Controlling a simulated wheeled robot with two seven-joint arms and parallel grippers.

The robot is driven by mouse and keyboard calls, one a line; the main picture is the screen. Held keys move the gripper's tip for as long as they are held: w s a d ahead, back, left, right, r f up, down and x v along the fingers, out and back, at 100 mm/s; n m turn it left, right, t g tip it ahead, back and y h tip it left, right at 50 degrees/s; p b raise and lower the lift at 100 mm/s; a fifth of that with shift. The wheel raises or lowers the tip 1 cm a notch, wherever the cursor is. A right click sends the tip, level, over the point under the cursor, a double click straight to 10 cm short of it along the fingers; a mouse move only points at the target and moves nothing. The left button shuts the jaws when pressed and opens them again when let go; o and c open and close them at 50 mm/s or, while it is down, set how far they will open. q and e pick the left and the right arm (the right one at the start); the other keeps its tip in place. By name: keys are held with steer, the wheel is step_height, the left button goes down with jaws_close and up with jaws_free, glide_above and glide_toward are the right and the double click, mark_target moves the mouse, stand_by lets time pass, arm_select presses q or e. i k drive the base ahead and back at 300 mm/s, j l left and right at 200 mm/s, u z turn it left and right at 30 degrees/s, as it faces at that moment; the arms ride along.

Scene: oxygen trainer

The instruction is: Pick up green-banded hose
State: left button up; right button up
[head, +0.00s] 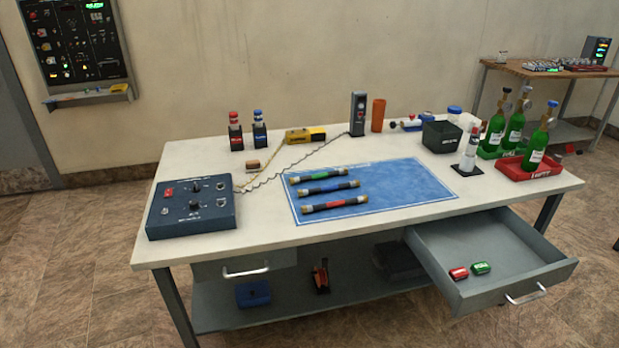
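The green-banded hose (318,175) is a short dark tube with green bands and brass-coloured ends. It lies flat on the blue mat (415,190) on the workbench, farthest back of three similar hoses. Just in front of it lies a blue-banded hose (329,187). In front of that lies a third hose (331,201) with a small band that looks reddish. The three lie roughly parallel with narrow gaps between them. Neither of my grippers is in view.
A blue control box (192,206) stands left of the mat, with a coiled cable running behind the hoses. A dark bin (441,136), a white cylinder on a stand (469,152) and green bottles (536,150) stand right. An open drawer (490,250) juts out at front right.

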mark_target(292, 181)
steer(key=i+l+z, duration=0.25)
steer(key=i, duration=0.2)
steer(key=i+l+z, duration=0.2)
steer(key=i, duration=0.3)
